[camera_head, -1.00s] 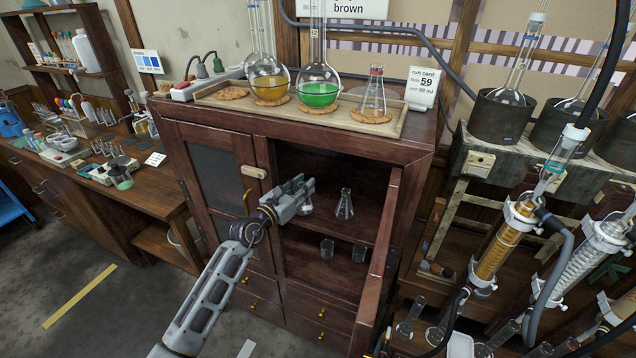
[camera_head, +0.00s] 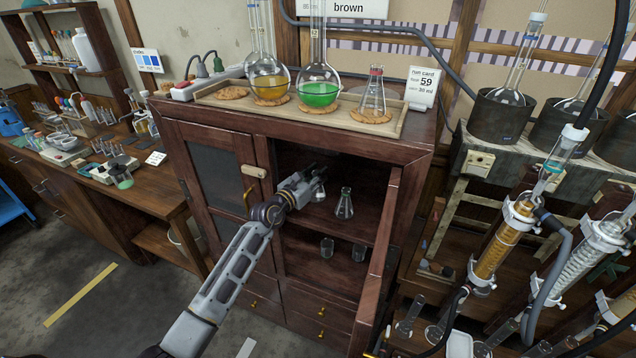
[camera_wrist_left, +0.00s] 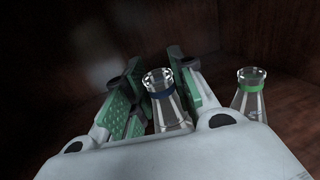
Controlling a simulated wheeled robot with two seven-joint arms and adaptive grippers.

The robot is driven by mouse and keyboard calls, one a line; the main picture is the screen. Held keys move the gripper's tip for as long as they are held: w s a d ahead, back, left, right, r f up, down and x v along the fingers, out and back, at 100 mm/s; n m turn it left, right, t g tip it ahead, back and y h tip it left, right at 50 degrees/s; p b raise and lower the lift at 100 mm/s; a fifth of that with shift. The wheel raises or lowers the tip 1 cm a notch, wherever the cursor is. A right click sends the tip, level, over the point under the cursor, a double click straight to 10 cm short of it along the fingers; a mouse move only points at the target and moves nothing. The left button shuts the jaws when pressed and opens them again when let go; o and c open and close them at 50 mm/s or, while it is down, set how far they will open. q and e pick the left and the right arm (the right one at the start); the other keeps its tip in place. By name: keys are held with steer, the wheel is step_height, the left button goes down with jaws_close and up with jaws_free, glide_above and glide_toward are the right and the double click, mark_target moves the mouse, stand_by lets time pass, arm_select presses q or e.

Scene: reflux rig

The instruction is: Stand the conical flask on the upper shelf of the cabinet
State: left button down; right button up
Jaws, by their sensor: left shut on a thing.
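My left gripper (camera_head: 316,180) reaches in through the open right side of the cabinet (camera_head: 330,148). It is shut on a clear conical flask with a blue neck band (camera_wrist_left: 165,100), seen between the green finger pads in the left wrist view. In the head view, most of this flask is hidden behind the gripper. A second conical flask, with a green band (camera_wrist_left: 250,95), stands on the upper shelf (camera_head: 366,224), right of the gripper. I cannot tell whether the held flask touches the shelf. My right gripper is not in view.
The open cabinet door (camera_head: 378,262) juts forward on the right. The cabinet top bears a tray (camera_head: 398,124) with round flasks and another conical flask (camera_head: 375,97). Glass columns (camera_head: 500,245) stand further right.

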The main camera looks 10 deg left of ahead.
arm_select(q)
steer(key=shift+w, duration=0.1)
steer(key=shift+w+d, duration=0.15)
steer(key=shift+w, duration=0.2)
steer(key=shift+f+b, duration=0.3)
steer(key=shift+f, duration=1.45)
steer(key=shift+f, duration=0.1)
steer(key=c, duration=1.2)
jaws_free()
steer(key=shift+v, duration=6.05)
steer(key=shift+d, duration=0.1)
